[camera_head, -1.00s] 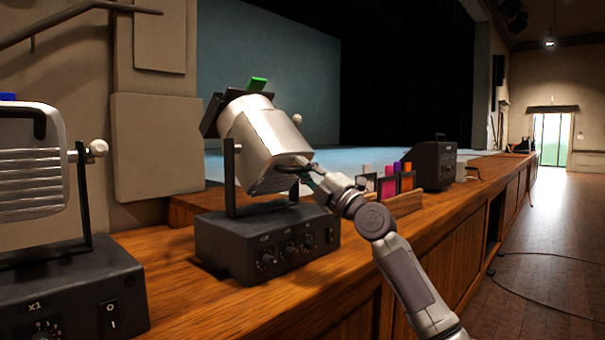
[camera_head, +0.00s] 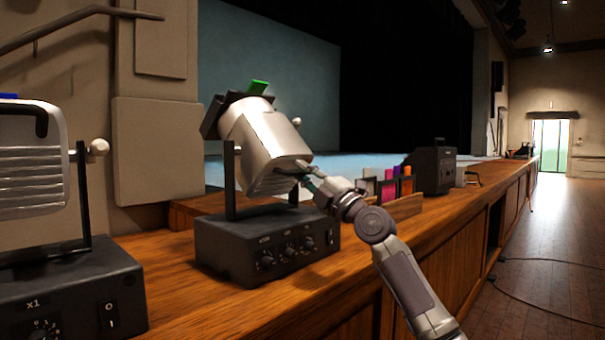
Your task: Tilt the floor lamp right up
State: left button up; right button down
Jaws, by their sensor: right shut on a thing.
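The floor lamp (camera_head: 262,140) is a silver-white cylinder held in a dark yoke on a black base box (camera_head: 262,248) with knobs. It stands on the wooden ledge. Its body is tilted, with the dark end and green tab (camera_head: 257,87) up to the left and the other end lower right. My right gripper (camera_head: 302,170) is at the lower right end of the lamp, shut on what appears to be its rear edge or handle; the exact contact is small and partly hidden. My left gripper is not in view.
A second lamp (camera_head: 30,165) stands on its own black box (camera_head: 75,292) at the left. Coloured filters in a wooden holder (camera_head: 400,204) and a black box (camera_head: 433,170) stand further right along the ledge (camera_head: 205,310). A wall panel (camera_head: 157,150) is behind.

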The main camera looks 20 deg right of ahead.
jog(key=shift+w+a+f, duration=0.15)
jog(key=shift+a+f, duration=0.1)
jog(key=shift+f, duration=0.25)
jog(key=c, duration=1.2)
grip_release()
jog(key=shift+d+r, duration=0.1)
jog(key=shift+d, duration=0.05)
jog(key=shift+r, duration=0.1)
jog(key=shift+r, duration=0.1)
jog(key=shift+s+d, duration=0.1)
jog(key=shift+s, duration=0.1)
jog(key=v, duration=1.2)
